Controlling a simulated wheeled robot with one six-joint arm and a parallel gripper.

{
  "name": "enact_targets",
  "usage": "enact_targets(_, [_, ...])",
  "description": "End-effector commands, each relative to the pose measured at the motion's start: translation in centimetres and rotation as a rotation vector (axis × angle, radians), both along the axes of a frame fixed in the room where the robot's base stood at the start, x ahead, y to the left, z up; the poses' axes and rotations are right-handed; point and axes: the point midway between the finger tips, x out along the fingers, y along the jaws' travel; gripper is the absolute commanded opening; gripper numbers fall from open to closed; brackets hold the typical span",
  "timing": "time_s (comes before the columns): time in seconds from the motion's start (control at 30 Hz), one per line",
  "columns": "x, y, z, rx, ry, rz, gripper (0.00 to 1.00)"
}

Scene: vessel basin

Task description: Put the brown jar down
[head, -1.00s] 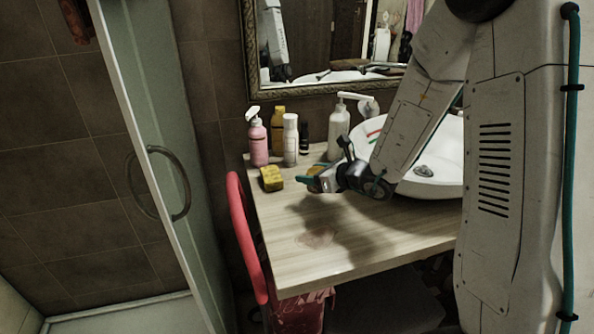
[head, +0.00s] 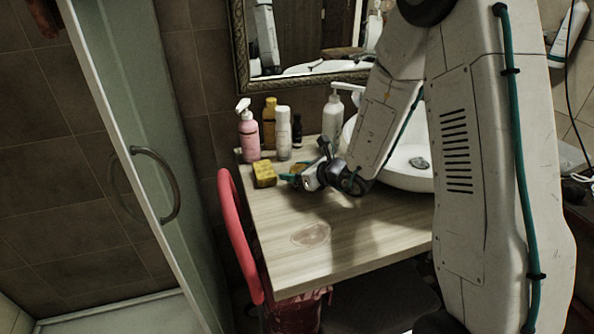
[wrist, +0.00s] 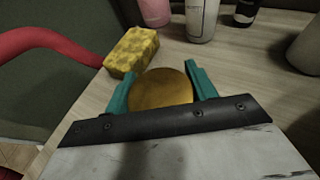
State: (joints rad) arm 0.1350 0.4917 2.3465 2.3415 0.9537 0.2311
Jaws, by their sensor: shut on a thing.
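The brown jar (wrist: 160,90) shows in the wrist view as a round brown top between the two teal fingers of my gripper (wrist: 163,78). The fingers are shut on its sides. In the head view my gripper (head: 294,179) is low over the wooden counter (head: 345,225), just right of the yellow sponge (head: 264,174). Only a small part of the jar (head: 297,170) shows there. Its base is hidden, so I cannot tell whether it touches the counter.
A pink pump bottle (head: 249,136), a white bottle (head: 283,134) and a white pump bottle (head: 333,120) stand behind, with other bottles. The white basin (head: 405,168) is to the right. A red chair (head: 235,235) stands at the left edge. The front counter is clear.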

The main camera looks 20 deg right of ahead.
Motion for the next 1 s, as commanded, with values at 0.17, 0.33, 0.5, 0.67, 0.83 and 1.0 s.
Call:
enact_targets(0.17, [0.0,-0.1,-0.2,0.000,0.001,-0.001,0.77])
enact_targets(0.33, [0.0,-0.1,-0.2,0.000,0.001,-0.001,0.77])
enact_targets(0.5, [-0.3,-0.4,0.4,-0.001,-0.001,-0.003,0.77])
enact_targets(0.67, [-2.3,-1.7,1.3,-0.002,-0.001,-0.005,0.77])
enact_targets(0.83, [-4.5,-3.1,2.4,-0.001,-0.001,-0.006,0.77])
enact_targets(1.0, [-5.7,-3.8,3.0,-0.001,0.000,-0.004,0.77])
